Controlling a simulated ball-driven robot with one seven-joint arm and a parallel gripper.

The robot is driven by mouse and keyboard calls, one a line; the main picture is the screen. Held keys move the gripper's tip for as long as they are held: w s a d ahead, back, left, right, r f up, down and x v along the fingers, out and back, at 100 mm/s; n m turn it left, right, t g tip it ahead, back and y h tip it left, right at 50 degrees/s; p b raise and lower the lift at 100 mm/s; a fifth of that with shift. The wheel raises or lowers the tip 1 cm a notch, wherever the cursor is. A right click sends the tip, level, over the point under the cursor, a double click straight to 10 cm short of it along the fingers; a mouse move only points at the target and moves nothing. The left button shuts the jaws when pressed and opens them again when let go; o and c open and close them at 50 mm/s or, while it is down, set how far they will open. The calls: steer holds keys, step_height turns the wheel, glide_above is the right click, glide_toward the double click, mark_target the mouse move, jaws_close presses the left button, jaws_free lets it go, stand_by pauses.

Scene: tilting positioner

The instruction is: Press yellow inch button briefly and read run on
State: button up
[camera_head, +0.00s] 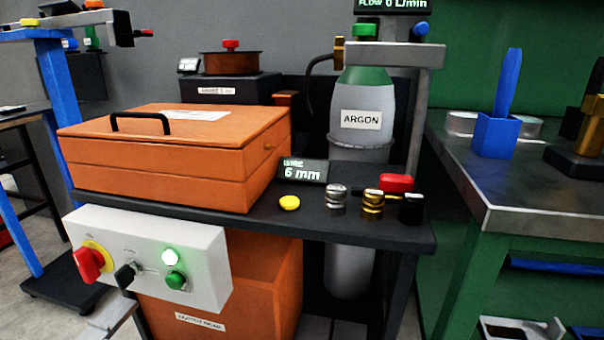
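I cannot tell whether the button is pressed. My gripper does not show in this view.
Silver, brass and black knobs and a red part (396,183) stand right of the button. The orange case (180,150) fills the shelf's left. A control box (150,258) has a lit lamp. An argon cylinder (362,110) stands behind. A green bench (540,190) is right.

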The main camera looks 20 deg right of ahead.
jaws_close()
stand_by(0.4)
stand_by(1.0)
